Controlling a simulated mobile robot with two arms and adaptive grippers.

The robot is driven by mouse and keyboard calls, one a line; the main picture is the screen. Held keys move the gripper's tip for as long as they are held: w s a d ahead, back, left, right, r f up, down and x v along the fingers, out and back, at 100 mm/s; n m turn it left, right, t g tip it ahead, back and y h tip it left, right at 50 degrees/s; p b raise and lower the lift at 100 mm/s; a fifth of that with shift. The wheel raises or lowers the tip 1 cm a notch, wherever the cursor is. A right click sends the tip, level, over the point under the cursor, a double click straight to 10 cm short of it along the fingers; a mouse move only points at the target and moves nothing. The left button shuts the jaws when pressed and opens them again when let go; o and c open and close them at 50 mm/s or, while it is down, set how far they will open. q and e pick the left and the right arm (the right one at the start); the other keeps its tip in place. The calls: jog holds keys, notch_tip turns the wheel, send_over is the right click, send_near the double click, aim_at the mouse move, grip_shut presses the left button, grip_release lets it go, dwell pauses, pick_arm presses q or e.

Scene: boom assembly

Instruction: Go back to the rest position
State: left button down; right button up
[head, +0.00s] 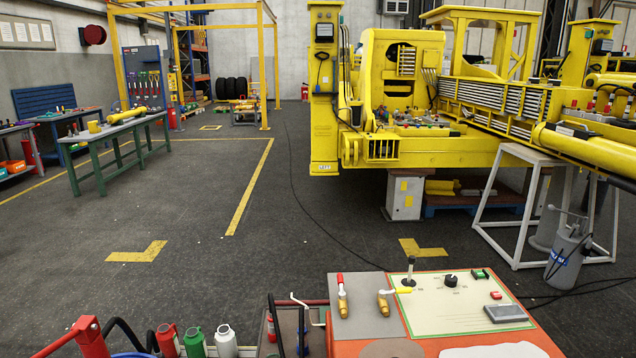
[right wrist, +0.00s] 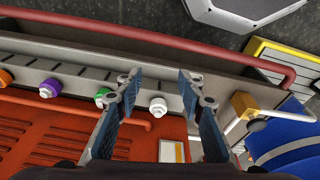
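My right gripper (right wrist: 157,80) shows in the right wrist view with its two blue-padded fingers spread apart. It is open and nothing is held between the fingers. A white knob or cap (right wrist: 158,107) shows between the fingers, on an orange machine (right wrist: 50,125). I cannot tell how far the fingers are above it. Neither of my grippers shows in the head view, and my left gripper is in no view.
A control panel (head: 455,303) with levers and buttons stands close in front. Red, green and white connectors (head: 195,342) are left of it. A red rail (right wrist: 150,40) and a blue cylinder (right wrist: 290,145) lie near my right gripper. Open floor (head: 200,200) lies beyond.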

jog(key=s+d+f+g, duration=0.1)
jog(key=s+d+f, duration=0.2)
jog(key=s+f, duration=1.3)
jog(key=shift+s+f, duration=0.3)
jog(key=shift+s, duration=0.4)
